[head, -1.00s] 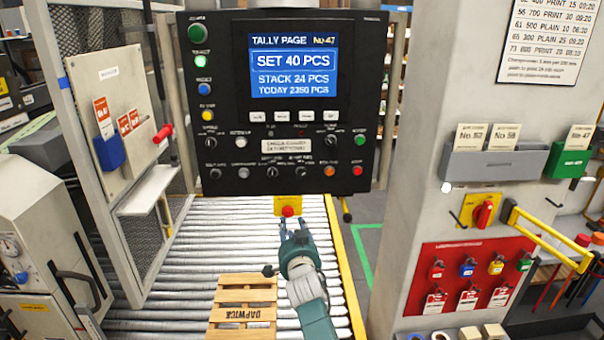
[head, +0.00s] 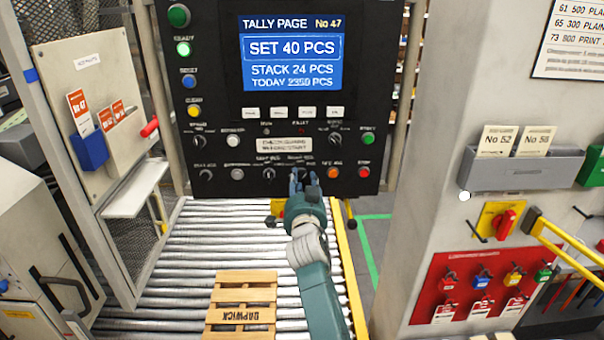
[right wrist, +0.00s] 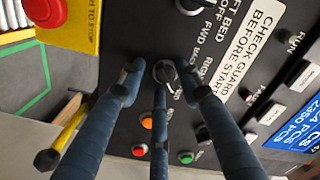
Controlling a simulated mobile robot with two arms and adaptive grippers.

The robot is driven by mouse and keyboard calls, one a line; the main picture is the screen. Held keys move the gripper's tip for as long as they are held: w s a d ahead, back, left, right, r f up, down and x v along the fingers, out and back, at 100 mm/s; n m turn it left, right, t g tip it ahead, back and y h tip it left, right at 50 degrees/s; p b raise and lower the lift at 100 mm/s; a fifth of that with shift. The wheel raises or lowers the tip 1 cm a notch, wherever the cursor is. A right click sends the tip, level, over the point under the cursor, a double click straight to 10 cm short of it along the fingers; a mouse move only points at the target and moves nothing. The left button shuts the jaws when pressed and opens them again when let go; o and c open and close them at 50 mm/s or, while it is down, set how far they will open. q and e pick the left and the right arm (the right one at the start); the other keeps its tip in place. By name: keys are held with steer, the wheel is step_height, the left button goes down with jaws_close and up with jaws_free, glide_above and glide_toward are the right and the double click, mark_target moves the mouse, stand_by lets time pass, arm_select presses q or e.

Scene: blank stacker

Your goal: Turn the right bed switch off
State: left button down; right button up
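The right bed switch (right wrist: 166,72) is a small black rotary knob on the black control panel (head: 215,120). The right wrist view shows it between the fingertips of my right gripper (right wrist: 160,78), with a partly covered "RIGHT BED" label beside it. The fingers are spread around the knob, with gaps at both sides; whether any finger touches it I cannot tell. In the head view my right gripper (head: 305,180) is at the panel's lower edge and hides most of the switch. The left bed switch (head: 268,173) is just to its left. My left gripper is not in view.
An orange button (head: 334,172) and a red button (head: 364,172) sit right of the switch. A red stop button on a yellow box (right wrist: 45,10) is close by below the panel. A pallet (head: 240,305) lies on the roller conveyor (head: 190,245).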

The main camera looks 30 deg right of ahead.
steer(key=shift+a+r, duration=0.1)
steer(key=shift+r, duration=0.05)
steer(key=shift+s, duration=0.1)
steer(key=c, duration=0.9)
jaws_close()
steer(key=shift+n, duration=0.3)
steer(key=n, duration=0.3)
steer(key=shift+n, duration=0.3)
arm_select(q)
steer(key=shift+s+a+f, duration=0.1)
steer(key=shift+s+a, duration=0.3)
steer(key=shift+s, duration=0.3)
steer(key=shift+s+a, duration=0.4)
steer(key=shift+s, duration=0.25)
arm_select(e)
steer(key=shift+r+n, duration=0.15)
steer(key=shift+n, duration=2.05)
steer(key=shift+d, duration=0.2)
